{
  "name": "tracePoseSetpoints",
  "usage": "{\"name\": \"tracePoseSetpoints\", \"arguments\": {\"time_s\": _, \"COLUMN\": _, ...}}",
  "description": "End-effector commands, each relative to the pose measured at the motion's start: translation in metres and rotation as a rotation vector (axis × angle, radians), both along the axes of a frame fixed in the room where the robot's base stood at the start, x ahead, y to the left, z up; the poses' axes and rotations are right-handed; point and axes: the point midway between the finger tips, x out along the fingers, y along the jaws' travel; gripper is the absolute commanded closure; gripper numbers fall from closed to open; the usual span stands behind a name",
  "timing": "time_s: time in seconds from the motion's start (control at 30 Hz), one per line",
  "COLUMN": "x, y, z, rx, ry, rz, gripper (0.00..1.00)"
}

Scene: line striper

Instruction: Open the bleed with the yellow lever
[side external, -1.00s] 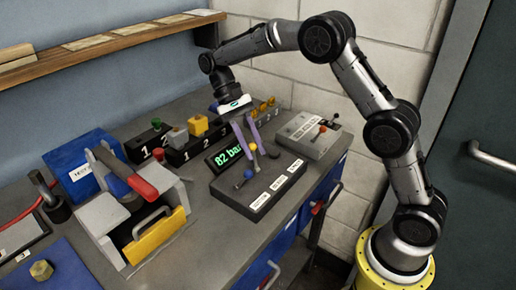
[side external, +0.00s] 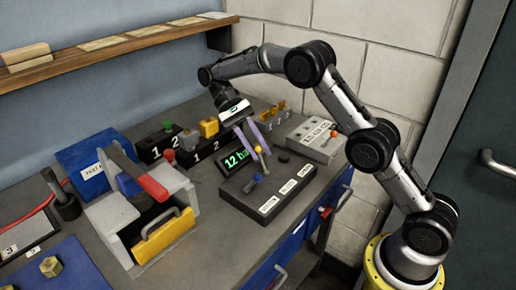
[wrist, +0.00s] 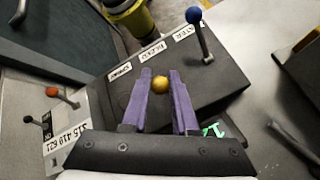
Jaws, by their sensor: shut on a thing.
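The dark control box (side external: 245,205) carries a yellow-knobbed lever (side external: 258,149), a blue-knobbed lever (side external: 259,177) and a black knob (side external: 283,157). My gripper (side external: 252,152) reaches down over the box with its purple fingers shut on the yellow lever. In the wrist view the yellow ball (wrist: 160,83) sits between the fingertips, and the blue lever (wrist: 194,15) stands apart from them. The lever's stem is mostly hidden. A display (side external: 236,160) behind the box shows green digits that start with 12; its end is hidden by my gripper.
A grey box with a red-knobbed lever (side external: 332,134) stands right of the control box. A grey press with a red handle (side external: 153,187) and yellow guard (side external: 165,235) stands left. Numbered black blocks (side external: 205,145) stand behind. A shelf (side external: 110,50) runs along the wall.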

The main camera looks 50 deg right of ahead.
Motion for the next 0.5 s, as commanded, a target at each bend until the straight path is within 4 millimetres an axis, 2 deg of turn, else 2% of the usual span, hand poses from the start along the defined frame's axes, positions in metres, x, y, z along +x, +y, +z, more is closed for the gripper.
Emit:
{"name": "tracePoseSetpoints", "arguments": {"time_s": 0.17, "x": 0.0002, "y": -0.0004, "z": 0.0003, "rx": -0.001, "ry": -0.002, "rz": -0.001, "gripper": 1.0}}
{"name": "tracePoseSetpoints", "arguments": {"time_s": 0.2, "x": 0.0002, "y": -0.0004, "z": 0.0003, "rx": -0.001, "ry": -0.002, "rz": -0.001, "gripper": 0.68}}
{"name": "tracePoseSetpoints", "arguments": {"time_s": 0.3, "x": 0.0001, "y": -0.0003, "z": 0.0002, "rx": -0.001, "ry": -0.002, "rz": -0.001, "gripper": 0.5}}
{"name": "tracePoseSetpoints", "arguments": {"time_s": 0.33, "x": 0.0001, "y": -0.0003, "z": 0.0002, "rx": -0.001, "ry": -0.002, "rz": -0.001, "gripper": 0.44}}
{"name": "tracePoseSetpoints", "arguments": {"time_s": 0.5, "x": 0.0, "y": -0.0002, "z": 0.0, "rx": 0.0, "ry": -0.001, "rz": 0.0, "gripper": 0.44}}
